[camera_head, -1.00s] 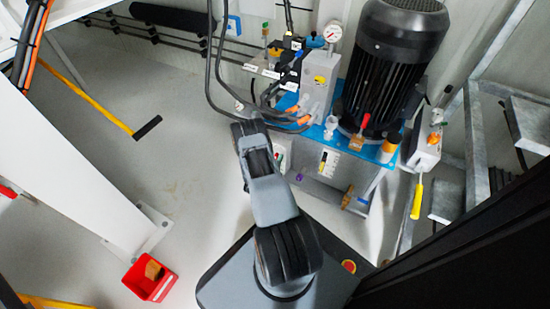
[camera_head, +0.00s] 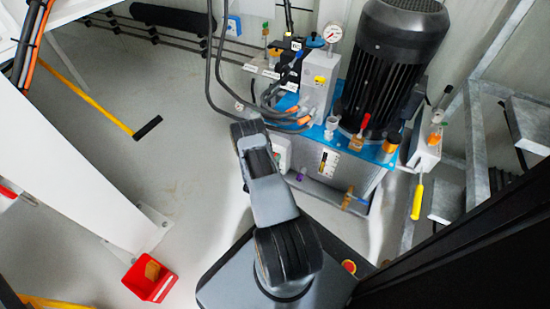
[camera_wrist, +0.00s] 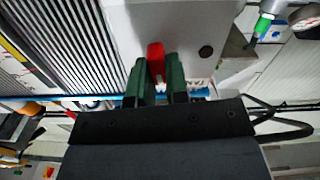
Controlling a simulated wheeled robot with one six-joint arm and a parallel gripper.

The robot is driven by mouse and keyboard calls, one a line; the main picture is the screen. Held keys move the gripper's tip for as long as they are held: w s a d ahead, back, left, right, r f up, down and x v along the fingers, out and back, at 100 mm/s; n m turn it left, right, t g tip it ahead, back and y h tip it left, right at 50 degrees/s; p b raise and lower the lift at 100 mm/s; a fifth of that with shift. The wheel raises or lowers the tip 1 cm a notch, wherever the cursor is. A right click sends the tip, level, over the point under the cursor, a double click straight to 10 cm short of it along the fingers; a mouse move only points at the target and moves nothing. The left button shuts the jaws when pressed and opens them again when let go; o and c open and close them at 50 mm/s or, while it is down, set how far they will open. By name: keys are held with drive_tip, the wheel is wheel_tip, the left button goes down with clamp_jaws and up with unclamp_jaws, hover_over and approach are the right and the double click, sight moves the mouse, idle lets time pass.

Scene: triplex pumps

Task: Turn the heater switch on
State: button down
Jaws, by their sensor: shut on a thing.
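In the wrist view, a red switch handle (camera_wrist: 155,58) stands out from a pale box face (camera_wrist: 175,22) beside printed lettering that starts "TAN". My gripper (camera_wrist: 156,75) has its two green fingers on either side of the red handle, shut on it. In the head view, a small white box (camera_head: 281,152) sits at the left side of the pump's tank, just past my arm's bend. My gripper's fingers are hidden there behind my arm. Whether the handle stands at on or off cannot be told.
A big black motor (camera_head: 392,65) stands on the blue-topped tank (camera_head: 345,148), with hoses (camera_head: 212,75) and a pressure gauge (camera_head: 332,33) near it. A red bin (camera_head: 150,280) with a brown block is on the floor at lower left.

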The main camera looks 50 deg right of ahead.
drive_tip(key=n, duration=0.5)
drive_tip(key=shift+w+a+f, duration=0.1)
drive_tip(key=shift+w+f, duration=0.05)
drive_tip(key=n, duration=0.5)
drive_tip(key=shift+w+f, duration=0.1)
drive_tip(key=shift+n, duration=0.3)
drive_tip(key=c, duration=1.1)
unclamp_jaws()
drive_tip(key=shift+p+v, duration=2.25)
drive_tip(key=shift+v, duration=4.65)
